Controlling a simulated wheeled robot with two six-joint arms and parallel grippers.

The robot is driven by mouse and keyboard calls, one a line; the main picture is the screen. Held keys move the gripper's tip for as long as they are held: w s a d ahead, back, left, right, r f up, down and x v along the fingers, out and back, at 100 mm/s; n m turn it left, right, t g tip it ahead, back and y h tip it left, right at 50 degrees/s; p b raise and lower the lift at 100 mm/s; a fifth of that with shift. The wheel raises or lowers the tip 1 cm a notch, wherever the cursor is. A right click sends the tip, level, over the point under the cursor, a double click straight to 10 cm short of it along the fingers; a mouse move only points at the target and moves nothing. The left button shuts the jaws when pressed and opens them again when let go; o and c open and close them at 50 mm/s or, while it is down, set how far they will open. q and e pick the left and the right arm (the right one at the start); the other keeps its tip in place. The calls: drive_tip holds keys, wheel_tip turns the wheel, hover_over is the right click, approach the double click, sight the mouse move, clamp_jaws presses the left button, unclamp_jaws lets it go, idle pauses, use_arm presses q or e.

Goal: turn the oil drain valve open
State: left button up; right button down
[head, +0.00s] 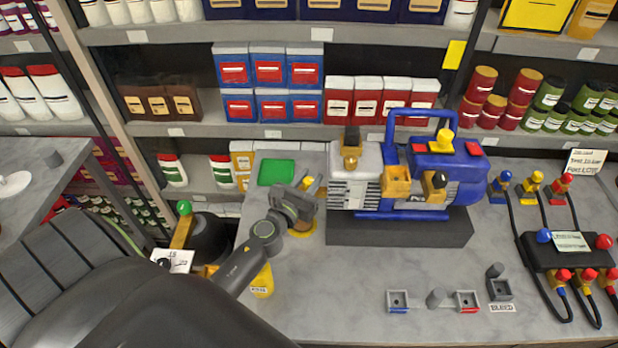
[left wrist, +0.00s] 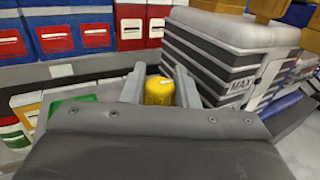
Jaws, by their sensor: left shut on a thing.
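The vacuum pump (head: 455,165) has a blue body and handle and a ribbed grey left end, and stands on a dark grey block (head: 400,233). My left gripper (head: 309,193) is at the pump's left end, its fingers beside the ribbed grey housing. In the left wrist view a yellow knob (left wrist: 159,90), seemingly the oil drain valve, sits between the two fingertips, and the gripper is shut on it. In the head view only a bit of yellow (head: 311,186) shows past the gripper. The knob's turn angle cannot be told. My right gripper is not in view.
A green pad (head: 277,172) lies behind my left gripper. A yellow container (head: 262,283) is beside my left forearm. Small square fittings (head: 398,300) and a black manifold with hoses (head: 565,252) are at the right. The bench front is mostly clear. Stocked shelves stand behind.

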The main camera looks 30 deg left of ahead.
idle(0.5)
use_arm(q)
drive_tip(key=o, duration=1)
drive_tip(key=shift+c, duration=0.2)
drive_tip(key=shift+s+f, duration=0.1)
drive_tip(key=shift+s, duration=0.35)
drive_tip(key=s+d+b, duration=0.2)
drive_tip(key=s+b, duration=0.3)
drive_tip(key=s, duration=1.1)
drive_tip(key=shift+s, duration=0.2)
